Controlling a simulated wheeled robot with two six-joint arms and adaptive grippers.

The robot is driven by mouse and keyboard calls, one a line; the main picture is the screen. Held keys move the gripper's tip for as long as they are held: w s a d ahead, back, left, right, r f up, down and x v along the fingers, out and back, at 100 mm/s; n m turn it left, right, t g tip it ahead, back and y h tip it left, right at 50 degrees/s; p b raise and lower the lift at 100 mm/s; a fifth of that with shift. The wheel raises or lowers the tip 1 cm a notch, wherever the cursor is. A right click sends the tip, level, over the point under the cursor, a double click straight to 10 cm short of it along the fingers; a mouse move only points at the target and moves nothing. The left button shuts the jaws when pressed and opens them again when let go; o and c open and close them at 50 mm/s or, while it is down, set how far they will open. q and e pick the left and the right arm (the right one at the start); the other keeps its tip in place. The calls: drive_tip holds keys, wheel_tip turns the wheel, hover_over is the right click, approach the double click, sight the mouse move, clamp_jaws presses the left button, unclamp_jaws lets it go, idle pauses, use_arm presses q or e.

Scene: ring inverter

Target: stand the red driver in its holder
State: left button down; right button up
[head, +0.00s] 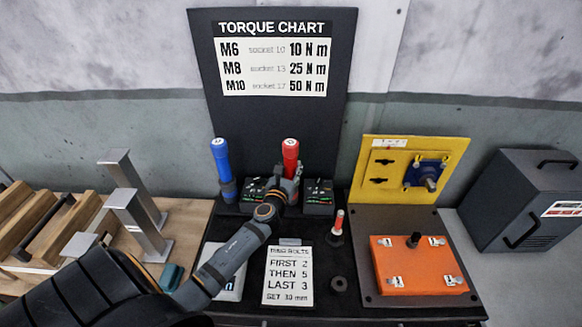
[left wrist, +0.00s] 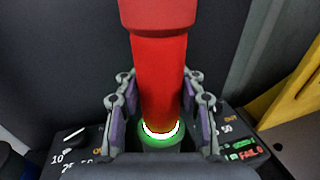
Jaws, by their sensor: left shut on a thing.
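The red driver (head: 290,152) stands upright at the back of the dark bench, in front of the torque chart board. My left gripper (head: 285,187) is shut around its lower body. In the left wrist view, the driver (left wrist: 158,75) rises between the two finger pads, with a lit white and green ring near its lower end. Below the ring its tip is hidden, and I cannot tell whether it sits in the holder. Dark control units with dials (head: 318,194) flank it. My right gripper is not in view.
A blue driver (head: 222,168) stands upright to the left. A small red-tipped tool (head: 338,224) and a ring-bolts card (head: 289,277) are nearer me. An orange plate (head: 425,265) and yellow panel (head: 385,180) are right; metal posts (head: 140,220) are left.

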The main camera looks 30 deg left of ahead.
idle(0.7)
use_arm(q)
drive_tip(key=c, duration=0.7)
unclamp_jaws()
drive_tip(key=shift+f, duration=0.1)
drive_tip(key=shift+s+f, duration=0.15)
drive_tip(key=v, duration=1.2)
drive_tip(key=shift+d, duration=0.1)
drive_tip(key=shift+r, duration=0.25)
